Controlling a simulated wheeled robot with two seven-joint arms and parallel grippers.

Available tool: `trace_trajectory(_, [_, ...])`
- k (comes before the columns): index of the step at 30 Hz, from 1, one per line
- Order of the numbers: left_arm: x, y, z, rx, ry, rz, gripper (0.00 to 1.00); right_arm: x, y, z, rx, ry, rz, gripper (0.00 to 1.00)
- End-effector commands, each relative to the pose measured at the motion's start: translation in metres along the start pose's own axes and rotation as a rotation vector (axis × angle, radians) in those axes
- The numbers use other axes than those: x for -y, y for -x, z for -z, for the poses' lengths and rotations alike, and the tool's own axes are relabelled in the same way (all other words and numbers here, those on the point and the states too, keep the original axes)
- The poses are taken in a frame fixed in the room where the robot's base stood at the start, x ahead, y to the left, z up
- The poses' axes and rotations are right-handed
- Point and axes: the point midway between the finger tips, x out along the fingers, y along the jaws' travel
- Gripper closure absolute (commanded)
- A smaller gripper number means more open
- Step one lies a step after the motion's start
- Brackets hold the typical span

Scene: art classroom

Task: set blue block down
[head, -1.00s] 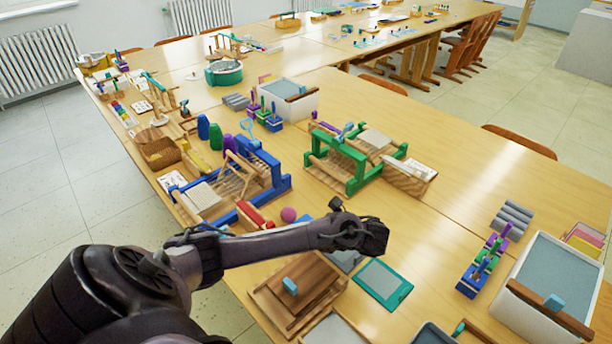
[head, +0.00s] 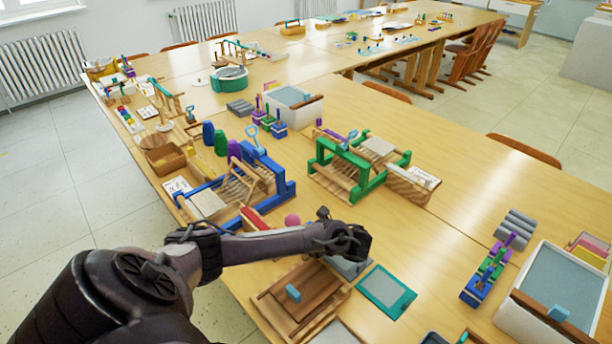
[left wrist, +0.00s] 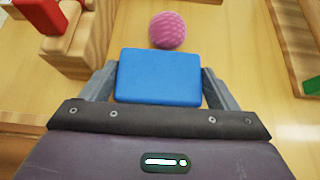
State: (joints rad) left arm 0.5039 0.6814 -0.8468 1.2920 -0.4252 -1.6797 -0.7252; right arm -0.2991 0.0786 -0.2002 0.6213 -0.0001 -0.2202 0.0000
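The blue block (left wrist: 158,76) is a flat-topped, rounded rectangular piece in the left wrist view. It sits between the two grey fingers of my left gripper (left wrist: 160,85), which press against its left and right sides. In the head view my left gripper (head: 350,243) is low over the near table, just beyond a wooden board; the block is hidden there behind my wrist. I cannot tell whether the block's underside touches the table. My right gripper is in neither view.
A pink ball (left wrist: 168,30) lies just beyond the block. A red and wooden piece (left wrist: 65,25) stands to the left. A teal-framed tablet (head: 386,291) and a wooden board with a light blue knob (head: 293,293) lie close by.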

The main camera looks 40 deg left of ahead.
Motion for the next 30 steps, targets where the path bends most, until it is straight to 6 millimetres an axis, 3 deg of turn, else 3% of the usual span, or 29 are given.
trace_trajectory(3, [0.000, 0.000, 0.000, 0.000, 0.000, 0.000, 0.47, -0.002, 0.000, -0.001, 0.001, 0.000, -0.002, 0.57])
trace_trajectory(11, [0.000, 0.002, -0.002, 0.000, -0.001, 0.000, 0.47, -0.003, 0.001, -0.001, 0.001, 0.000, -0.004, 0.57])
trace_trajectory(16, [0.000, 0.010, -0.014, -0.001, 0.000, 0.000, 0.47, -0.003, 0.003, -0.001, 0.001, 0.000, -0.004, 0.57])
trace_trajectory(20, [0.000, 0.023, -0.033, -0.002, 0.001, 0.001, 0.47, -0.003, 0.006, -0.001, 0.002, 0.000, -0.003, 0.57])
trace_trajectory(30, [0.000, 0.071, -0.102, -0.002, 0.002, 0.002, 0.47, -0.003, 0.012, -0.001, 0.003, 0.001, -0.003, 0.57])
